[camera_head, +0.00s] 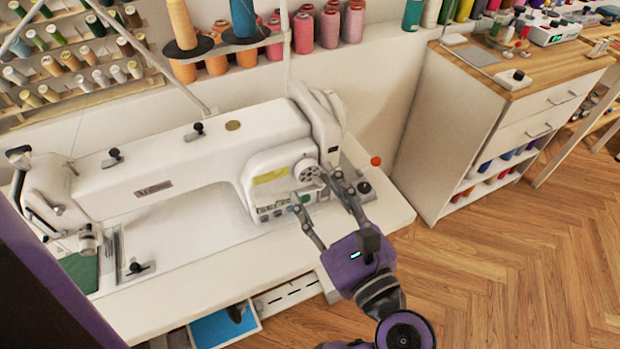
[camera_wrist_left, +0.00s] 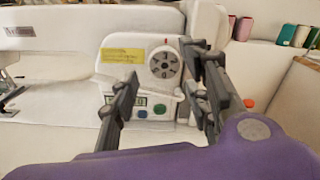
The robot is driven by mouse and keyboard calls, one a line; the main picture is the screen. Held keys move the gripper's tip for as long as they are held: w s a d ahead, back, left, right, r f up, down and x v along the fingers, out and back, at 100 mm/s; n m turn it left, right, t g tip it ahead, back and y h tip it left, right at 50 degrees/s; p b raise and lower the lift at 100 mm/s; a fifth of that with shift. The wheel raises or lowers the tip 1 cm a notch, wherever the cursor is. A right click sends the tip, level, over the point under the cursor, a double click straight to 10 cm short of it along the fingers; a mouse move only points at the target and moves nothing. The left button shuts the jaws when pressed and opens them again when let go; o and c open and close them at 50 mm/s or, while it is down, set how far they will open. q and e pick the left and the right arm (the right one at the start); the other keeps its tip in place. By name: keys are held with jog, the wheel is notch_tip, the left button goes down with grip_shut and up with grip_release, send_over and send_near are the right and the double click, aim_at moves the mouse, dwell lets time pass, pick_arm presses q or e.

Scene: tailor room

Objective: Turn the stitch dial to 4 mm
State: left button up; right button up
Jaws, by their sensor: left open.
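The stitch dial (camera_head: 306,170) is a round, pale knob with dark marks on the front of the white sewing machine (camera_head: 220,150), near its right end. In the left wrist view the dial (camera_wrist_left: 165,63) shows with a red mark above it; its numbers are too small to read. My left gripper (camera_head: 314,190) is open in front of the dial, its fingers spread to either side. In the left wrist view the gripper (camera_wrist_left: 160,76) has one finger low on the left and one close on the right. Contact with the dial cannot be told. My right gripper is not in view.
A yellow label (camera_head: 271,176) is beside the dial, and a control panel with buttons (camera_wrist_left: 148,107) is below it. A red knob (camera_head: 376,161) stands to the right on the white table (camera_head: 180,290). A white cabinet (camera_head: 450,130) stands farther right. Thread spools (camera_head: 329,29) line the back.

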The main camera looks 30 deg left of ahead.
aim_at(305, 174)
pick_arm(q)
jog(key=shift+x, duration=1.6)
jog(key=c, duration=1)
jog(key=shift+m+p, duration=0.4)
jog(key=shift+m, duration=0.7)
jog(key=m+p, duration=0.1)
jog(key=m, duration=0.1)
jog(key=shift+a+r+m, duration=0.1)
jog(key=shift+r+m, duration=0.05)
jog(key=shift+m, duration=0.25)
jog(key=shift+r+m+p, duration=0.1)
jog(key=shift+m+p, duration=0.35)
jog(key=shift+m, duration=0.45)
